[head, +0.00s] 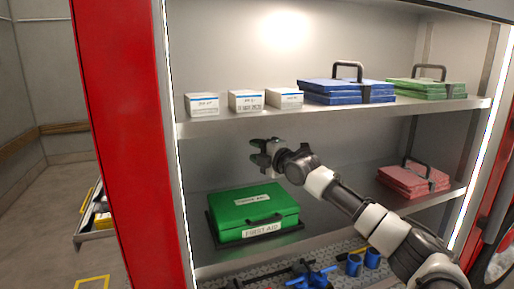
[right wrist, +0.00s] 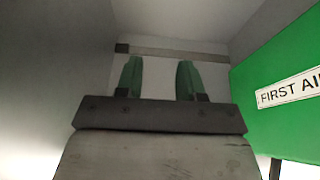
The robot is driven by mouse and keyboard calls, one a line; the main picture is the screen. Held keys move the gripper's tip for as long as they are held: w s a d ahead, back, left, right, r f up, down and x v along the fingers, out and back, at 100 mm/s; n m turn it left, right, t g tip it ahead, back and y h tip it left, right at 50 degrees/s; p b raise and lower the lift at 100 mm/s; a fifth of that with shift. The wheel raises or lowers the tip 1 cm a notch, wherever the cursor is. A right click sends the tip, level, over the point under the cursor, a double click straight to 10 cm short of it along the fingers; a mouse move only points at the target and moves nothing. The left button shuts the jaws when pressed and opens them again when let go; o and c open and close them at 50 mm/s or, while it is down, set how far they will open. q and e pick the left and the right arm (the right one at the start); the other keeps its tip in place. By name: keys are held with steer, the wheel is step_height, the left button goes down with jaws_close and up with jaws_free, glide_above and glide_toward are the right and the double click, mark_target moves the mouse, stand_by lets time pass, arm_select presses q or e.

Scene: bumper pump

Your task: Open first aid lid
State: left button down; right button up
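A green first aid case (head: 254,207) lies on the lower shelf, with a dark handle and a "FIRST AID" label on its front. Its lid looks shut. My right gripper (head: 262,152) is above and behind the case's top, apart from it, beneath the upper shelf. In the right wrist view its two green-padded fingers (right wrist: 160,80) stand apart with nothing between them. The case (right wrist: 285,85) shows at the right of that view, beside the fingers. My left gripper is not in view.
The upper shelf (head: 340,117) holds white boxes (head: 247,100), a blue case (head: 348,92) and a green case (head: 428,88). A red case (head: 413,180) lies right on the lower shelf. Blue tools (head: 312,278) lie below. A red side panel (head: 125,130) bounds the left.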

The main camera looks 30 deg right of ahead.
steer(key=shift+c, duration=0.5)
jaws_close()
stand_by(0.8)
steer(key=shift+o, duration=0.5)
jaws_free()
steer(key=shift+s+f, duration=0.1)
steer(key=s+d+b, duration=0.1)
steer(key=s+b, duration=0.4)
steer(key=s, duration=0.5)
steer(key=shift+s+d+b, duration=0.25)
steer(key=shift+b, duration=0.15)
